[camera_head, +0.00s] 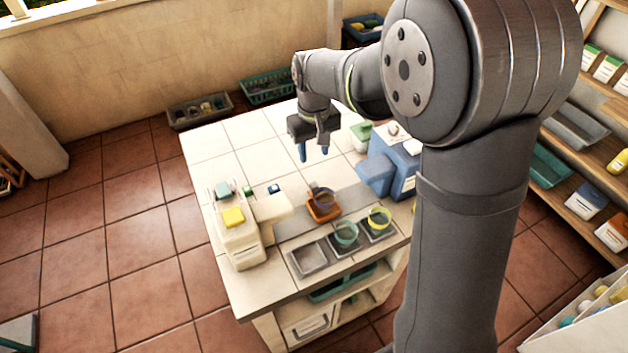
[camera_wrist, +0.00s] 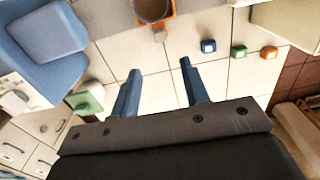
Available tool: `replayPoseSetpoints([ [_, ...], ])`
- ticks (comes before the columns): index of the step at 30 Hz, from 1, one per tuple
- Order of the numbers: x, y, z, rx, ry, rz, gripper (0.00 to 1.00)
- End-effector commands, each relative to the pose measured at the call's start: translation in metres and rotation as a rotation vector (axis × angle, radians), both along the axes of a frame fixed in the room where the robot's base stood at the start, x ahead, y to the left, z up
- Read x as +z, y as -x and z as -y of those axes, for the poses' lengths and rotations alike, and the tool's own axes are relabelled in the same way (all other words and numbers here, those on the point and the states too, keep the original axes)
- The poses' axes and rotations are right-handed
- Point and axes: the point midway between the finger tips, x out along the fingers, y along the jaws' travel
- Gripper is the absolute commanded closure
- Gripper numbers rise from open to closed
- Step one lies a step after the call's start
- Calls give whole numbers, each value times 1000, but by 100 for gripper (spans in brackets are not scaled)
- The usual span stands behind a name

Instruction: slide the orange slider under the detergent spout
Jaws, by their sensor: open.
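The orange slider (camera_head: 313,215) sits on a grey strip on the tiled counter and carries a dark cup (camera_head: 322,196). The slider (camera_wrist: 161,32) and cup (camera_wrist: 152,9) also show at the top edge of the wrist view. A cream dispenser (camera_head: 238,245) with a spout (camera_head: 270,207) stands left of the slider. A blue dispenser (camera_head: 377,178) stands to its right. I cannot tell which holds detergent. My gripper (camera_head: 313,152) is open and empty above the counter, behind the slider. Its blue fingers (camera_wrist: 160,69) point towards the slider, apart from it.
Blue (camera_wrist: 208,46), green (camera_wrist: 239,51) and orange (camera_wrist: 269,53) blocks lie near the cream dispenser. A teal cup (camera_head: 345,234) and a yellow-green cup (camera_head: 379,220) stand in front trays. A green-and-white container (camera_head: 361,137) stands behind the blue dispenser. The back-left counter is clear.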

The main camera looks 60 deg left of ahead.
Motion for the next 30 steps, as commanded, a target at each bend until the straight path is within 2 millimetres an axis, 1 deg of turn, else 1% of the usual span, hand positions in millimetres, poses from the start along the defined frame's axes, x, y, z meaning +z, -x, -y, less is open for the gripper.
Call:
replayPoseSetpoints([
  [1,-12,0,1,0,4,-1,58],
  [9,-71,0,1,-1,5,-1,58],
  [12,-90,0,1,-1,5,-1,58],
  [15,-104,0,0,-1,3,0,58],
  [21,-119,0,0,-1,1,0,58],
  [30,-121,0,0,-1,0,0,58],
])
